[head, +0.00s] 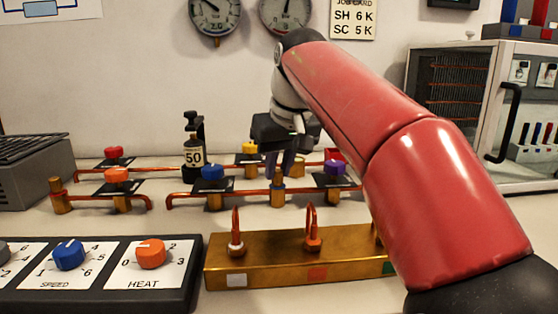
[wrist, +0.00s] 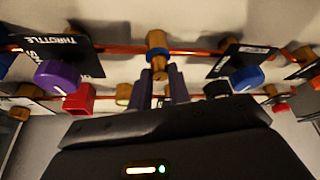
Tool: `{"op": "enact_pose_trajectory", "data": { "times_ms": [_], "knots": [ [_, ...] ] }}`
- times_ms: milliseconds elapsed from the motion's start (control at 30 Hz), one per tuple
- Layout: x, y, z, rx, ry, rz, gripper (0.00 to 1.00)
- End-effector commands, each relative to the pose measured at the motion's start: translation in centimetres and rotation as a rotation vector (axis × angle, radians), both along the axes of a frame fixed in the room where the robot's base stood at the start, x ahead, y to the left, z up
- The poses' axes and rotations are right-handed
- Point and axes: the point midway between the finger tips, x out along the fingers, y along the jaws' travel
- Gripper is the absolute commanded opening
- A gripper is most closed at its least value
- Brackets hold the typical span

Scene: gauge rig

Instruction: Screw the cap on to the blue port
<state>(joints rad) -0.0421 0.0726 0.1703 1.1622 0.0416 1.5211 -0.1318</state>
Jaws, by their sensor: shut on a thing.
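The blue port (wrist: 158,53) is a brass fitting with a blue ring, on the copper pipe in the middle. In the head view its brass body (head: 278,196) stands upright between the blue and purple knobs. My gripper (head: 280,172) points down right above it, and its fingers also show in the wrist view (wrist: 161,76). The fingers are shut on a small brass piece, seemingly the cap (wrist: 159,72), in line with the port. The fingers partly hide it, and I cannot tell whether it touches or sits on the port.
A blue knob (head: 212,173) and a purple knob (head: 335,168) flank the port closely. A brass block (head: 262,268) with copper loops stands in front. A dial panel (head: 102,243) is at front left.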

Motion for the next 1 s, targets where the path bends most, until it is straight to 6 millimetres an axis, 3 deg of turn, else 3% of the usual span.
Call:
{"op": "enact_pose_trajectory", "data": {
  "times_ms": [367, 800, 1000],
  "knots": [
    [0.16, -0.33, 0.14, -0.003, -0.005, -0.046, 0.0],
    [0.23, -0.44, 0.26, -0.004, -0.006, -0.426, 0.0],
    [0.26, -0.6, 0.12, -0.004, -0.008, -0.484, 0.0]
  ]
}}
